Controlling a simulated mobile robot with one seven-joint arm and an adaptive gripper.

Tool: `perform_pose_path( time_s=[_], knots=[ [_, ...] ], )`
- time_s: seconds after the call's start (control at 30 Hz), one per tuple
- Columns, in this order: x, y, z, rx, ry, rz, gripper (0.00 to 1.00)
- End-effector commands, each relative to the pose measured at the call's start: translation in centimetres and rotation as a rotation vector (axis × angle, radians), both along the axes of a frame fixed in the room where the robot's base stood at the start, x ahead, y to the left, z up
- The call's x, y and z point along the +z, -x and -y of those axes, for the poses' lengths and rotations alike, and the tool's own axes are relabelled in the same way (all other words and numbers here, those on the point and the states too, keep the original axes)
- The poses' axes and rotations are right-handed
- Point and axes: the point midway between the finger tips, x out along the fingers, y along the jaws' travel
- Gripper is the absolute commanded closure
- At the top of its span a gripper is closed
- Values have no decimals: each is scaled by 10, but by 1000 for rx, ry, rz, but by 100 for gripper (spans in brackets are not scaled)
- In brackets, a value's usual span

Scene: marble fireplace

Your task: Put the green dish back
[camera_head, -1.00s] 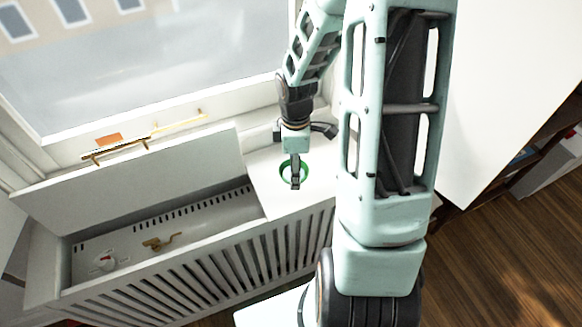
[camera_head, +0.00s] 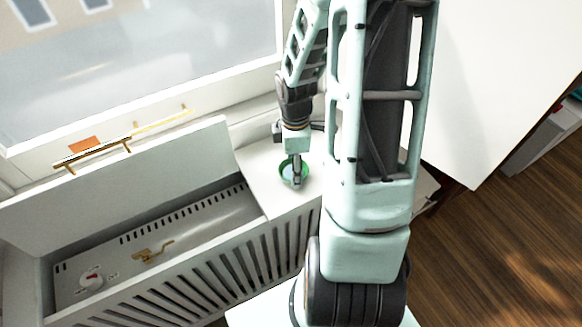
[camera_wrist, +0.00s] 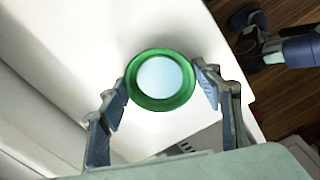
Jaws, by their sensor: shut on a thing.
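The green dish (camera_wrist: 160,103) is a small round bowl with a green rim and a pale blue-white inside. In the wrist view my gripper (camera_wrist: 161,84) has its two fingers on opposite sides of the rim, shut on the dish. In the head view the dish (camera_head: 305,174) is at the white ledge on the right end of the radiator cover, with my gripper (camera_head: 296,181) pointing down at it. The fingers hide part of the dish. I cannot tell whether it rests on the ledge or is just above it.
The white ledge (camera_head: 258,168) is bare around the dish. A large white panel (camera_head: 490,80) stands right of my arm.

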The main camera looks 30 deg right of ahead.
Motion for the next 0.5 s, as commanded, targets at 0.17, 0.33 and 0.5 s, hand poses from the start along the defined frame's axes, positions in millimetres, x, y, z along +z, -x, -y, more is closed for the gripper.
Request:
perform_pose_path(
  time_s=[0.17, 0.33, 0.5],
  knots=[
    [-1, 0, 0, 0, 0, 0, 73],
    [-3, 0, 0, 0, 0, 0, 31],
    [-3, 0, 0, 0, 0, 0, 23]
  ],
)
